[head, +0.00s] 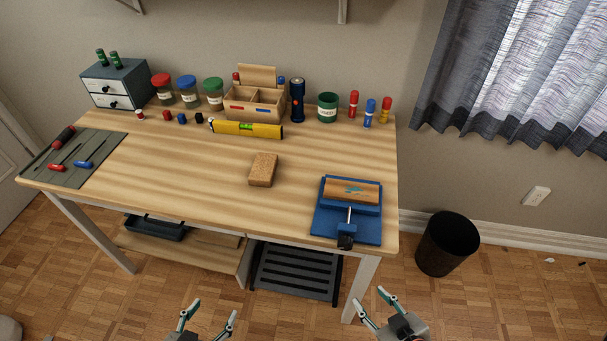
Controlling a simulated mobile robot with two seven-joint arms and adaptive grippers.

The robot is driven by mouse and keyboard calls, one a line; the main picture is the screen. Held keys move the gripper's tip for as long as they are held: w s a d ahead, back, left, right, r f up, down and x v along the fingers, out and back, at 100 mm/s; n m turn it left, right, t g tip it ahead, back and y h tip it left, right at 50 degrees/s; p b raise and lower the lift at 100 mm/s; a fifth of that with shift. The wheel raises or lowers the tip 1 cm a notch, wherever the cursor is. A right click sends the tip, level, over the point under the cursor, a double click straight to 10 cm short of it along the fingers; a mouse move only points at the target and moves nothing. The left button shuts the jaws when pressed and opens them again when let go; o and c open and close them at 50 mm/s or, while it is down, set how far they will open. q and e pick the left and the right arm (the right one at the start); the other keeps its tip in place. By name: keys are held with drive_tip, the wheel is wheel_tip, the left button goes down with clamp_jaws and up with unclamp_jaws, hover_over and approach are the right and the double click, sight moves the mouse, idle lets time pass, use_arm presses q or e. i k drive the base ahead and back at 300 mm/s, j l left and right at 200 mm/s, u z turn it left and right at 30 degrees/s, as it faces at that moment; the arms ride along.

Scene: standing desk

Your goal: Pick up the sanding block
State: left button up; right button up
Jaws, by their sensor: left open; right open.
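The sanding block (263,169) is a tan-brown block lying on the wooden desk (190,190), a little right of its middle and near the front. Nothing covers it. My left gripper (213,308) is open and empty, low in front of the desk, below and left of the block in the picture. My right gripper (370,299) is open and empty, low in front of the desk's right end. Both are well apart from the block.
Right of the block is a blue vise (348,221) holding a wood piece. Behind it lies a yellow level (247,129). Jars, a wooden box (254,107) and a flashlight (297,100) line the back. Screwdrivers lie on a grey mat (68,179) at left. Desk around the block is clear.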

sight(263, 173)
drive_tip(key=l, duration=0.7)
drive_tip(key=k+l+u, duration=0.1)
drive_tip(key=l, duration=0.55)
